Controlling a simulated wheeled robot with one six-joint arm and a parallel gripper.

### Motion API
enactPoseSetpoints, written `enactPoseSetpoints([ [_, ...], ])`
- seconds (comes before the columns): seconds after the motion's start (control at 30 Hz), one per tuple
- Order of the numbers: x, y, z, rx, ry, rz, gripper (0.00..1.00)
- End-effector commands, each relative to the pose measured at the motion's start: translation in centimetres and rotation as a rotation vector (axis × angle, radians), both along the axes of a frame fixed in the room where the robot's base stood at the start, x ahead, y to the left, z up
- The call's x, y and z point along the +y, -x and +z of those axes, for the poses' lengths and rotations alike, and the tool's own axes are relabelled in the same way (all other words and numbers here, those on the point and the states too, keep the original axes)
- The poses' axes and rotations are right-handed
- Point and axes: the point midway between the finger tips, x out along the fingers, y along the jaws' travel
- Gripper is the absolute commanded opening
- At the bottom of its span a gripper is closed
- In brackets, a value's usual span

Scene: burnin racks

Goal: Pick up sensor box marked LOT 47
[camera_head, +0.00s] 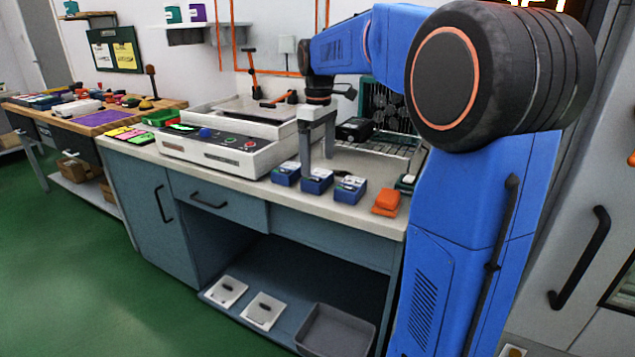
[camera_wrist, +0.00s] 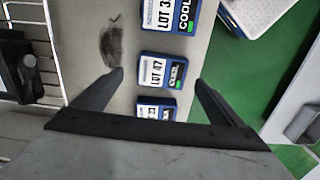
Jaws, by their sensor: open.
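The sensor box marked LOT 47 (camera_wrist: 152,72) is a small blue box with a white label reading COOL and a green mark. In the wrist view it lies between my gripper's fingertips (camera_wrist: 159,77), with a gap on each side. It appears to be the middle one of three blue boxes (camera_head: 317,184) near the bench's front edge in the head view. My gripper (camera_head: 318,158) points down over that row, open and empty. The fingers' exact height above the box cannot be told.
In the wrist view a box reading LOT 3 and a cut-off digit (camera_wrist: 168,14) sits on one side, and a partly hidden box (camera_wrist: 155,108) on the other. A wire rack (camera_head: 385,144) stands behind.

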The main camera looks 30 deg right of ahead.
Motion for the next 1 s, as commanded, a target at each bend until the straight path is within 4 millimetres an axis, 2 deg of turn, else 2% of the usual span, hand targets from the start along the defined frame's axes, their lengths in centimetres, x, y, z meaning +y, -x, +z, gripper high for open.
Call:
enactPoseSetpoints([
  [0.3, 0.4, 0.2, -4.0, 0.000, 0.000, 0.000, 0.92],
  [0.63, 0.4, 0.2, -4.7, 0.000, 0.000, 0.000, 0.92],
  [0.67, 0.4, 0.2, -4.7, 0.000, 0.000, 0.000, 0.90],
  [0.8, 0.4, 0.2, -4.7, 0.000, 0.000, 0.000, 0.56],
  [0.87, 0.4, 0.2, -4.7, 0.000, 0.000, 0.000, 0.43],
  [1.0, 0.4, 0.2, -4.7, 0.000, 0.000, 0.000, 0.43],
])
